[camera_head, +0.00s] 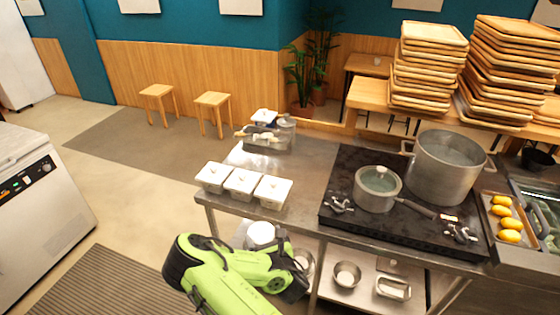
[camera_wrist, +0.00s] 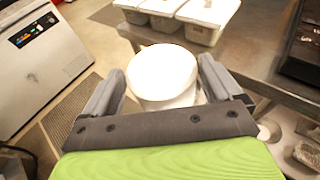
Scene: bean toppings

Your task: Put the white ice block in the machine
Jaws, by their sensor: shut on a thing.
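The white ice block (camera_wrist: 163,75) is a round, pale block between the two fingers of my gripper (camera_wrist: 160,88) in the wrist view. My gripper is shut on it. In the head view the ice block (camera_head: 260,234) shows partly behind my green arm, below the front edge of the counter, and the fingers are mostly hidden. The machine (camera_head: 38,190), a white and grey unit with a control panel, stands at the left edge of the head view, well apart from my gripper. It also shows at the upper left of the wrist view (camera_wrist: 45,58).
The steel counter (camera_head: 310,160) holds several lidded white containers (camera_head: 243,183) near its front edge, and a stove with a pot (camera_head: 376,190) and a larger pot (camera_head: 446,165). Bowls (camera_head: 347,274) sit on the lower shelf. Floor between counter and machine is clear, with a ribbed mat (camera_head: 100,285).

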